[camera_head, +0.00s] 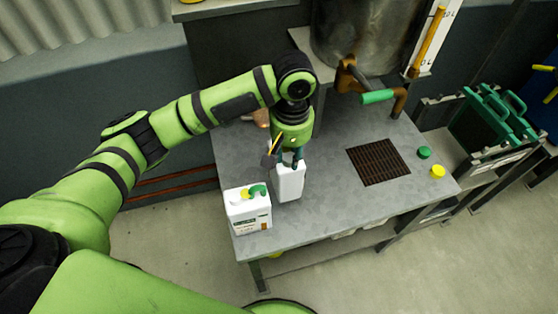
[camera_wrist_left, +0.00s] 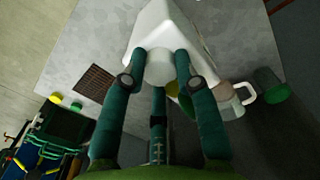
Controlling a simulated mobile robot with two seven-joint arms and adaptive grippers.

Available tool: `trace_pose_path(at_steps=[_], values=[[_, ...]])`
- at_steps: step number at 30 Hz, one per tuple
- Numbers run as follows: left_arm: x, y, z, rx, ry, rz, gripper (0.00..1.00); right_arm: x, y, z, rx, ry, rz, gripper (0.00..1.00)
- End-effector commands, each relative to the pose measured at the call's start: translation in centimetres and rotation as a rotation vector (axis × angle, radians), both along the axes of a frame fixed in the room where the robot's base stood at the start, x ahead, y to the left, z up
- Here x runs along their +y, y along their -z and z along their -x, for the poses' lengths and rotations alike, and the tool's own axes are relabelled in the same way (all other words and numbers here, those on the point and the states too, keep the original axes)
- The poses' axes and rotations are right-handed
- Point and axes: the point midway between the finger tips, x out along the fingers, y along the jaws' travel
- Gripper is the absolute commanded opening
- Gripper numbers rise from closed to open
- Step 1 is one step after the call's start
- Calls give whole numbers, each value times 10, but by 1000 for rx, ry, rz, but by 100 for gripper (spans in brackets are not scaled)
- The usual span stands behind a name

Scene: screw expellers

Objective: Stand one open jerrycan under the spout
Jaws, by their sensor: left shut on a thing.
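My left gripper (camera_head: 291,160) is shut on the top of a white jerrycan (camera_head: 289,182). In the left wrist view, its teal fingers (camera_wrist_left: 160,66) close around the white part at the top of this jerrycan (camera_wrist_left: 172,28). The can looks upright over the table; I cannot tell if it touches the surface. A second white jerrycan (camera_head: 250,214), with a label and green and yellow pieces on top, stands at the table's front left corner. The brass spout (camera_head: 347,76) with a green lever juts from the steel vessel above a dark grate (camera_head: 378,162). My right gripper is out of view.
A green cap (camera_head: 424,153) and a yellow cap (camera_head: 438,171) lie right of the grate on the grey table (camera_head: 330,200). A copper-coloured object (camera_head: 262,118) sits behind my gripper. The table between held can and grate is clear.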

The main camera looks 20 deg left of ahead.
Motion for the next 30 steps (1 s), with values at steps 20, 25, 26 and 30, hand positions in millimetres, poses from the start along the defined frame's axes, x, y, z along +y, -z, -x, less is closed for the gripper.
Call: trace_pose_path(at_steps=[20,25,26,30], values=[[24,54,-5,-4,2,2,0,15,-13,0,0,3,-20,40],[24,54,-6,-4,2,2,0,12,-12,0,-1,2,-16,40],[24,54,-5,-3,2,2,0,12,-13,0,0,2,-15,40],[24,58,-5,0,2,1,38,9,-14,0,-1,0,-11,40]])
